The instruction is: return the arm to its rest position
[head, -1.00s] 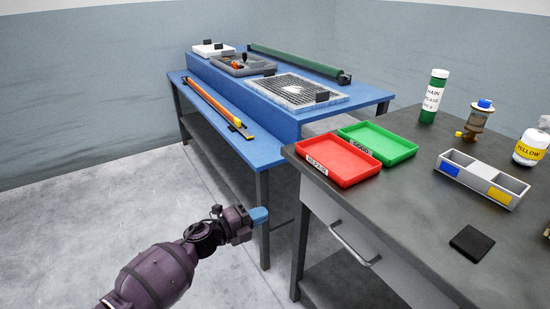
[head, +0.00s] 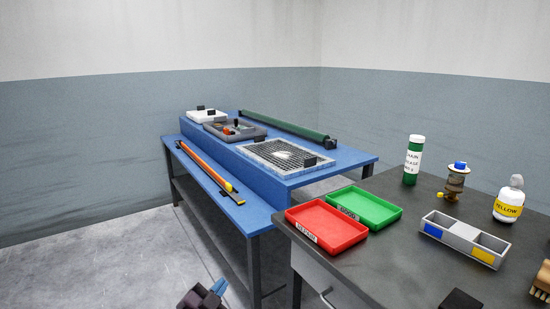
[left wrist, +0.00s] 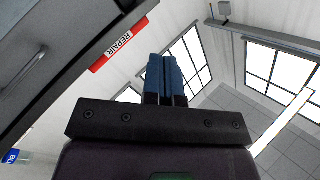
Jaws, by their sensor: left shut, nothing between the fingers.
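My left gripper (head: 216,290) shows at the bottom edge of the head view, low in front of the blue bench and left of the dark table. Its blue fingers (left wrist: 165,75) are together and empty in the left wrist view. Most of the left arm is below the head picture.
The dark table (head: 390,270) holds a red tray (head: 349,240), a green tray (head: 385,219), a divided box (head: 460,236) and bottles. The blue bench (head: 262,219) stands behind, carrying a grid tray and rods. Bare floor (head: 120,270) lies to the left.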

